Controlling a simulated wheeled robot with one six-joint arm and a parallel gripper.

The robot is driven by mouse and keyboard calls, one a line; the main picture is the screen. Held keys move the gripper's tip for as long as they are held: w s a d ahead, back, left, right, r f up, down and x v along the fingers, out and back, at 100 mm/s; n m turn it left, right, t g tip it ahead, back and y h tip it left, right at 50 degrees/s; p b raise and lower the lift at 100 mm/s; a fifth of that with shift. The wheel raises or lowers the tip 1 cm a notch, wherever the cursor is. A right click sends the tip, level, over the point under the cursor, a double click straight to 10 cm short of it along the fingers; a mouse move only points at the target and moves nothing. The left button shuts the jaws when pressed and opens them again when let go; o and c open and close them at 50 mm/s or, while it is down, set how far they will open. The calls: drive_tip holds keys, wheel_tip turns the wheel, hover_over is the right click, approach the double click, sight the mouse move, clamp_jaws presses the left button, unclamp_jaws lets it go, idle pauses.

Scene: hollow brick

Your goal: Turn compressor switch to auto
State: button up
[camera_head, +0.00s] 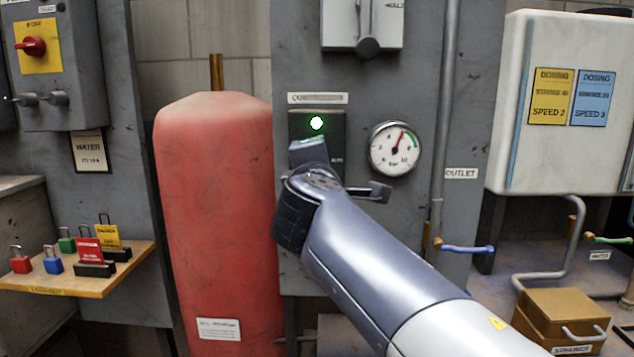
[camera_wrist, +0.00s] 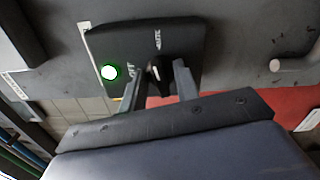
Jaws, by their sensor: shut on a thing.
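The compressor switch plate (camera_head: 300,124) is a dark panel on the grey wall under a pale label, with a lit green lamp (camera_head: 316,123). The same plate (camera_wrist: 110,42) and lamp (camera_wrist: 109,72) show in the wrist view. A small black knob (camera_wrist: 160,74) with a pale mark sits on the plate, between the two fingers of my gripper (camera_wrist: 158,84), which is shut on it. Small white lettering (camera_wrist: 158,40) lies beyond the knob, too blurred to read surely. In the head view my gripper (camera_head: 310,153) covers the knob, so the knob is hidden there.
A pressure gauge (camera_head: 395,149) is right of the plate and a grey lever box (camera_head: 361,22) above. A red tank (camera_head: 215,200) stands close on the left. A vertical pipe (camera_head: 445,120) and white dosing cabinet (camera_head: 515,130) are to the right. A lock shelf (camera_head: 60,287) is lower left.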

drive_tip(key=shift+f+m+b, duration=0.1)
drive_tip(key=shift+m+b, duration=0.8)
drive_tip(key=shift+m, duration=0.3)
drive_tip(key=o, duration=1)
drive_tip(key=shift+c, duration=0.2)
drive_tip(key=s, duration=1)
drive_tip(key=shift+s+a+b, duration=0.15)
drive_tip(key=shift+s+b, duration=0.15)
drive_tip(key=shift+s, duration=0.1)
drive_tip(key=shift+w, duration=0.1)
